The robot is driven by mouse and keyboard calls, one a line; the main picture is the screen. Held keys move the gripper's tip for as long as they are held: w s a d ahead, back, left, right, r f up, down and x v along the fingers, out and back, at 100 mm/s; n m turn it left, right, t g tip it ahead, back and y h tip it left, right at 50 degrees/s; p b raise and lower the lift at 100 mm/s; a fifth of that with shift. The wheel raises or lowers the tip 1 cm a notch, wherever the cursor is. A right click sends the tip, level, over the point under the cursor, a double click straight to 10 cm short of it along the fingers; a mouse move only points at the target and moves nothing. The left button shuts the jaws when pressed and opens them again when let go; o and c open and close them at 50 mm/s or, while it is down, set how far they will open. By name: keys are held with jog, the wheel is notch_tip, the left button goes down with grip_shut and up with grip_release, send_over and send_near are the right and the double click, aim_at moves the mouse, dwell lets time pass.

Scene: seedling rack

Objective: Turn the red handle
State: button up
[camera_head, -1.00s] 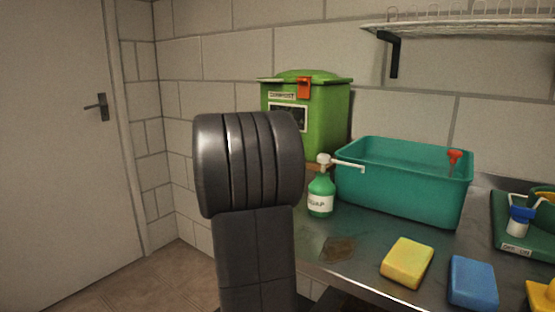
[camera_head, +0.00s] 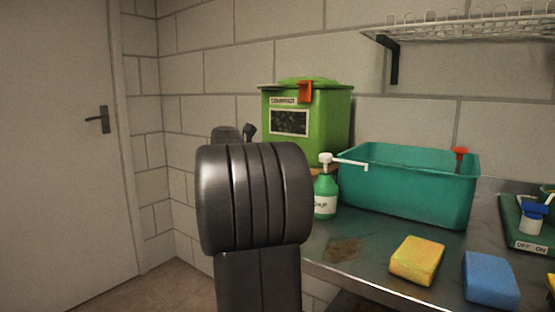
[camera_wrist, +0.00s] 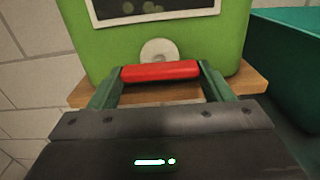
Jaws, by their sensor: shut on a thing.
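The red handle (camera_wrist: 160,71) is a short horizontal bar low on the front of the green compost bin (camera_wrist: 190,35), just below a pale round disc (camera_wrist: 158,50). My gripper (camera_wrist: 160,75) is shut on the red handle, with one green finger at each end of the bar. In the head view, the compost bin (camera_head: 330,120) stands at the back against the wall. There, my arm hides the red handle and my gripper.
A wooden stand (camera_wrist: 250,82) is under the bin. A green soap bottle (camera_head: 325,190) and a teal basin (camera_head: 410,190) stand close on the right. A yellow sponge (camera_head: 417,260) and a blue sponge (camera_head: 490,279) lie on the metal counter. A wire shelf (camera_head: 465,30) hangs above.

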jog(key=shift+f, duration=0.15)
dwell(0.3)
jog(key=o, duration=1)
jog(key=p+v, duration=0.2)
jog(key=v, duration=1.1)
jog(key=shift+s+a, duration=0.25)
jog(key=shift+s, duration=0.1)
jog(key=shift+p, duration=0.3)
